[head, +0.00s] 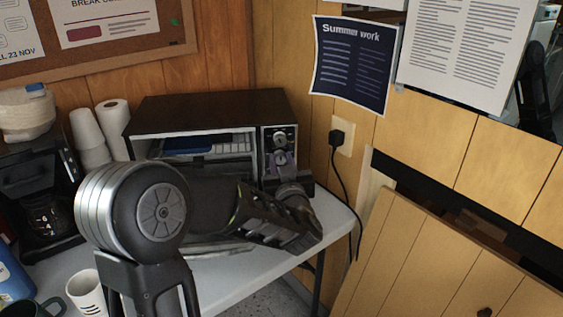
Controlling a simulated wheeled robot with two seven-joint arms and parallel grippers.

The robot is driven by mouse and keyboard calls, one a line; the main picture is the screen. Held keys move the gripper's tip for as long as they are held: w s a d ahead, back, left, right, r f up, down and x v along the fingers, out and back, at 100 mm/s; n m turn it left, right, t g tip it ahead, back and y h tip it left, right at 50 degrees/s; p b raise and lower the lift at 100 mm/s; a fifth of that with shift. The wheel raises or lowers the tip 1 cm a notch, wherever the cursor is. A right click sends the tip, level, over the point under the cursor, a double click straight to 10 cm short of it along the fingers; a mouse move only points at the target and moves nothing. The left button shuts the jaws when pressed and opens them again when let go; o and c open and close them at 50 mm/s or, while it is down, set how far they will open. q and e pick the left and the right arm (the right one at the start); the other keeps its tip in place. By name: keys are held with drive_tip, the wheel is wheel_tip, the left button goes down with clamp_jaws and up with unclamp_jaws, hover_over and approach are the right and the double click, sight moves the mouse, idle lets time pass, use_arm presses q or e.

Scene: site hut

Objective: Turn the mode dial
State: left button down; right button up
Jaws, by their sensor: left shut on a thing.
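A dark toaster oven (205,113) stands at the back of the white table, with its control panel on the right of its front. Two round dials show there, an upper dial (279,137) and a dial below it (281,157). I cannot read their labels. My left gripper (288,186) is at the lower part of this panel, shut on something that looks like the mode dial. The gripper hides the held part, so I cannot tell its turn. My right gripper is not in view.
A coffee maker (38,185), stacked paper cups (88,130) and a paper roll (115,118) stand left of the oven. A white mug (86,292) is at the front left. A black cord (344,185) hangs from the wall socket (344,136) at the right.

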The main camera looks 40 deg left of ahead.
use_arm(q)
drive_tip(key=n+b, duration=0.1)
drive_tip(key=b, duration=0.1)
drive_tip(key=n+b, duration=0.1)
drive_tip(key=n, duration=0.1)
drive_tip(key=shift+a+f+b, duration=0.1)
drive_tip(key=shift+f+b, duration=0.25)
drive_tip(key=shift+b, duration=0.05)
drive_tip(key=shift+r+n, duration=0.1)
drive_tip(key=shift+n, duration=0.5)
drive_tip(key=shift+r, duration=0.2)
drive_tip(key=c, duration=1.1)
unclamp_jaws()
drive_tip(key=shift+c, duration=0.2)
drive_tip(key=v, duration=0.8)
